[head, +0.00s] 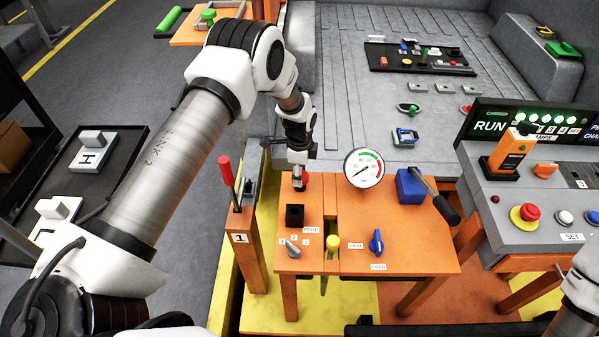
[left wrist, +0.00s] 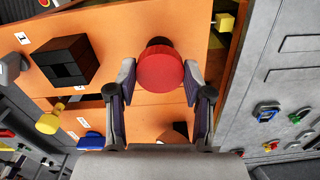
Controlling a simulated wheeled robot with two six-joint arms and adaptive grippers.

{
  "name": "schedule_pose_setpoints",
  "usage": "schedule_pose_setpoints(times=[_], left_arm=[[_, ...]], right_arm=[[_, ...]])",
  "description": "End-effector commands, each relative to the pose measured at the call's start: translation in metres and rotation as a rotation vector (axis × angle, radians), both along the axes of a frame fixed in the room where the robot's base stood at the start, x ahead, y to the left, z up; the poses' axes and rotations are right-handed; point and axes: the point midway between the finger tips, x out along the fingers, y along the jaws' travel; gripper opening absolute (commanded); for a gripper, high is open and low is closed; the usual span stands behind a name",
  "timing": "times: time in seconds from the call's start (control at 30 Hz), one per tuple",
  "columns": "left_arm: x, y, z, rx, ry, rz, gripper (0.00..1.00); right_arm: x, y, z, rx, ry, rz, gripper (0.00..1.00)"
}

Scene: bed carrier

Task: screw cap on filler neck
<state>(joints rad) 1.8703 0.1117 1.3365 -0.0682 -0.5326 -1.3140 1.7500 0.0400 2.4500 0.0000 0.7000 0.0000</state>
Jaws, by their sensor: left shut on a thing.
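My left gripper (head: 299,182) points down over the back left of the orange table. It is shut on a round red cap (left wrist: 160,70), which sits between its two fingers in the left wrist view. In the head view the red cap (head: 304,178) shows only in part behind the fingers. A dark round piece, likely the filler neck (left wrist: 158,42), shows just past the cap's edge in the left wrist view. Whether the cap touches it or sits level on it I cannot tell. My right gripper is out of view; only part of my right arm shows at lower right.
The orange table (head: 420,240) carries a black square socket (head: 294,215), a grey knob (head: 293,248), a yellow knob (head: 333,242), a blue knob (head: 376,242), a gauge (head: 364,168) and a blue block with a black-handled lever (head: 411,187). A red-handled lever (head: 227,172) stands to the left.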

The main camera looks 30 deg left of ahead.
Motion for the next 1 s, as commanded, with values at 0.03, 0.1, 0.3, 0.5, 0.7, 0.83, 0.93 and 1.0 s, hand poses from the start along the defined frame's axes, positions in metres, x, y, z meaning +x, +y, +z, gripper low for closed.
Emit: schedule_pose_setpoints(times=[0.03, 0.1, 0.3, 0.5, 0.7, 0.83, 0.93, 1.0], left_arm=[[0.0, 0.0, -0.001, 0.0, 0.0, 0.0, 0.33], [0.0, 0.0, -0.003, 0.0, 0.0, 0.0, 0.33], [0.0, 0.0, -0.008, 0.0, -0.001, 0.0, 0.33], [0.0, 0.0, -0.013, 0.0, -0.001, 0.0, 0.33], [0.0, 0.0, -0.018, 0.0, -0.001, 0.0, 0.33], [0.0, 0.0, -0.021, 0.0, -0.001, 0.0, 0.33], [0.0, 0.0, -0.024, 0.0, -0.001, 0.0, 0.33], [0.0, 0.0, -0.026, 0.0, -0.001, 0.0, 0.33]], right_arm=[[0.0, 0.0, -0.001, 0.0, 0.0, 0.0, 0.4], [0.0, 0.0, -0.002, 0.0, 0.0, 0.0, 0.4], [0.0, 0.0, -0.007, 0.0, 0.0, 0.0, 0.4], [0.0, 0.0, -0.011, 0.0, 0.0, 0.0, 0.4], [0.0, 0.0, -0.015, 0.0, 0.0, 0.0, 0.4], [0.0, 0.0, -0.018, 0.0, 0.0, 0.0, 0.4], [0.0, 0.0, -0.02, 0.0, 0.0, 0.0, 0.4], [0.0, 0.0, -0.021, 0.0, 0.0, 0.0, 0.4]])
